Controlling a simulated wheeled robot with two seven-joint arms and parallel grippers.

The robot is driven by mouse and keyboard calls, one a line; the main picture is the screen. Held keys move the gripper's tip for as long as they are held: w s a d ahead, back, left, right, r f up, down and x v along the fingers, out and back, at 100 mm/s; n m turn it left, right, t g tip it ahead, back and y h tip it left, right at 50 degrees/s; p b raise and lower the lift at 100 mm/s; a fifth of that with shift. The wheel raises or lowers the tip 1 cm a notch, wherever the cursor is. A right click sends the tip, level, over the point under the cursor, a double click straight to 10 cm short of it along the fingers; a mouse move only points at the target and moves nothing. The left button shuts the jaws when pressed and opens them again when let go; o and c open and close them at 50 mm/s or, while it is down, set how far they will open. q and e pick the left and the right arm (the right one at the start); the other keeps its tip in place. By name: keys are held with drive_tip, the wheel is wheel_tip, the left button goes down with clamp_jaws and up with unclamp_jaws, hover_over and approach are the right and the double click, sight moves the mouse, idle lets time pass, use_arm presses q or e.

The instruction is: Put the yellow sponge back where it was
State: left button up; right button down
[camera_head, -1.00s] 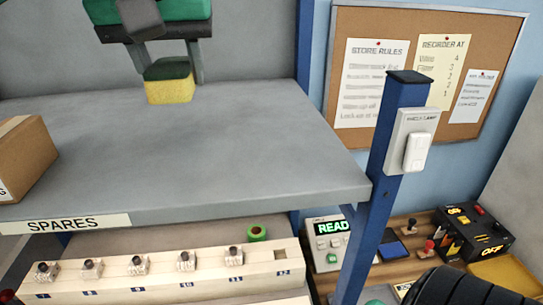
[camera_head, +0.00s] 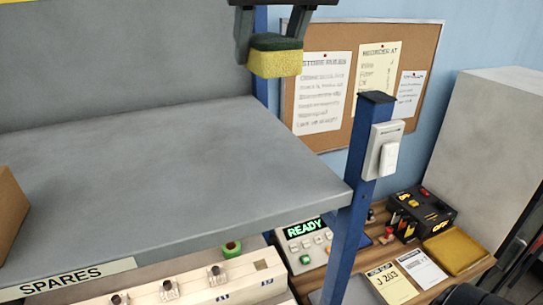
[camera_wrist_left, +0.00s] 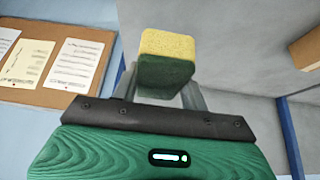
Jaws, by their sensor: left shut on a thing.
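The yellow sponge (camera_head: 275,62) has a dark green scouring side on top. My left gripper (camera_head: 272,40) is shut on it and holds it in the air, in front of the wall by the notice board's left edge, in the head view. In the left wrist view the sponge (camera_wrist_left: 167,60) sits between the two fingers of the gripper (camera_wrist_left: 165,88), its yellow and green faces both showing. My right gripper cannot be made out.
The grey shelf (camera_head: 170,180) labelled SPARES is mostly clear, with a cardboard box (camera_head: 8,210) at its left. A blue post (camera_head: 360,170) with a switch stands at its right corner. Below right, a bench holds a control box (camera_head: 422,213), a READY panel (camera_head: 305,245) and a yellow-brown pad (camera_head: 453,250).

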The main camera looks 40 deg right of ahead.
use_arm(q)
hover_over(264, 174)
drive_tip(key=s, duration=0.2)
wheel_tip(264, 174, down, 5)
drive_tip(key=f+b, duration=0.2)
drive_tip(key=f, duration=0.1)
drive_tip(key=f+b, duration=0.2)
drive_tip(key=f, duration=0.1)
drive_tip(key=shift+w+a+f, duration=0.1)
drive_tip(key=shift+a+f, duration=0.1)
drive_tip(key=shift+f+b, duration=0.4)
drive_tip(key=shift+b, duration=0.1)
wheel_tip(264, 174, down, 4)
drive_tip(key=b, duration=0.3)
drive_tip(key=shift+r, duration=0.1)
drive_tip(key=o, duration=0.9)
drive_tip(key=shift+f, duration=0.2)
